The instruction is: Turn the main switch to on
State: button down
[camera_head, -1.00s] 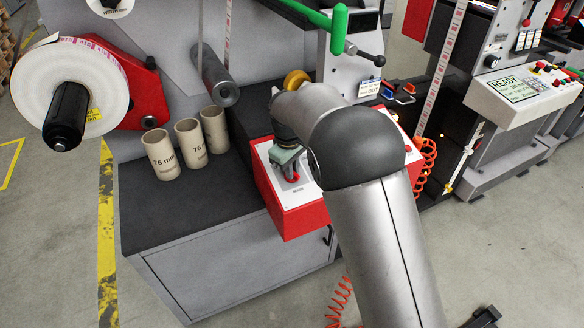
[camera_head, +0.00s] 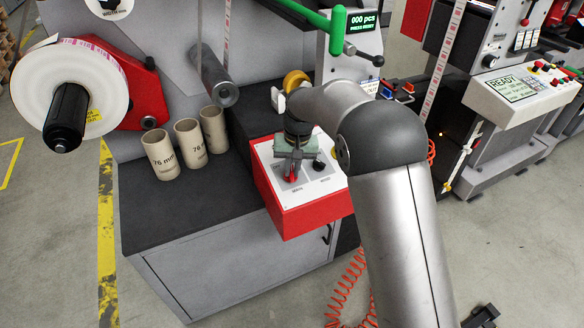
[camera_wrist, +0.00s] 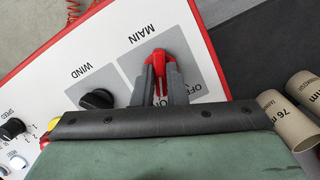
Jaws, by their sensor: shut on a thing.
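The main switch is a red knob (camera_wrist: 160,64) on a grey plate labelled MAIN, on the white sloping top of a red-sided control box (camera_head: 300,222). It also shows in the head view (camera_head: 291,173). My gripper (camera_wrist: 161,76) is shut on the red knob, one grey finger on each side. OFF and ON lettering shows beside and between the fingers, partly hidden; which mark the knob points to I cannot tell.
A black WIND knob (camera_wrist: 97,99) sits beside the main switch. A black SPEED knob (camera_wrist: 12,129) and a yellow button lie farther left. Cardboard cores (camera_head: 188,142) stand on the dark bench left of the box. A green-handled lever (camera_head: 338,30) is above.

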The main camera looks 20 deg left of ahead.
aim_at(298, 180)
jog(key=shift+r+m, duration=0.1)
jog(key=shift+m, duration=0.5)
jog(key=c, duration=1.5)
grip_release()
jog(key=shift+o, duration=0.2)
notch_tip(298, 180, up, 12)
jog(key=d, duration=0.1)
jog(key=shift+w+d+b, duration=0.2)
jog(key=shift+d+b, duration=0.15)
jog(key=shift+b, duration=0.1)
